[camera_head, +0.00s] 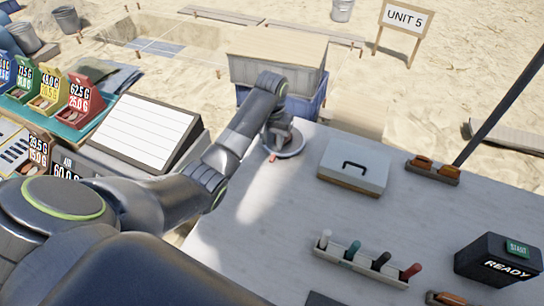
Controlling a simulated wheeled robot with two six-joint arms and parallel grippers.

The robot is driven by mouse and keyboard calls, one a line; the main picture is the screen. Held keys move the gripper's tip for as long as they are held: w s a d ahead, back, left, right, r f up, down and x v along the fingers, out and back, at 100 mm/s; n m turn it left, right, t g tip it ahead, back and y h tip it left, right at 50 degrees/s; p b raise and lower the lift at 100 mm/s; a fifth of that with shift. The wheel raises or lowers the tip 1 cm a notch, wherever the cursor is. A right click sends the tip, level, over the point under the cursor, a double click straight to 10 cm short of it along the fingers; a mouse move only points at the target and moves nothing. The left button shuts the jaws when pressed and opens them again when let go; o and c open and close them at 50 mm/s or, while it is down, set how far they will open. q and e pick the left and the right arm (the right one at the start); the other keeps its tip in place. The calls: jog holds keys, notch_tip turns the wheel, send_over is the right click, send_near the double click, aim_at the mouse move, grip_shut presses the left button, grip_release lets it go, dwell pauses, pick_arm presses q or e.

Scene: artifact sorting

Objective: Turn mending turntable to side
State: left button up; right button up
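The mending turntable (291,151) is a small round grey disc on the white table, near its far left corner. A small red mark shows at its front left edge. My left arm comes in from the left and bends down over the turntable. My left gripper (277,140) is at the turntable, pointing down, and hides part of its top. The fingers are too small and covered to show whether they are open or shut, or whether they touch it. My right gripper is not in view.
A lidded white box (354,165) stands right of the turntable. A rack (360,266) holds several coloured-handled tools in front. A black START/READY box (498,260) is at the right. The table's middle is clear.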

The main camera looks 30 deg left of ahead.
aim_at(272, 158)
pick_arm(q)
notch_tip(272, 158, down, 7)
jog(key=shift+r, duration=0.1)
dwell(0.3)
grip_shut()
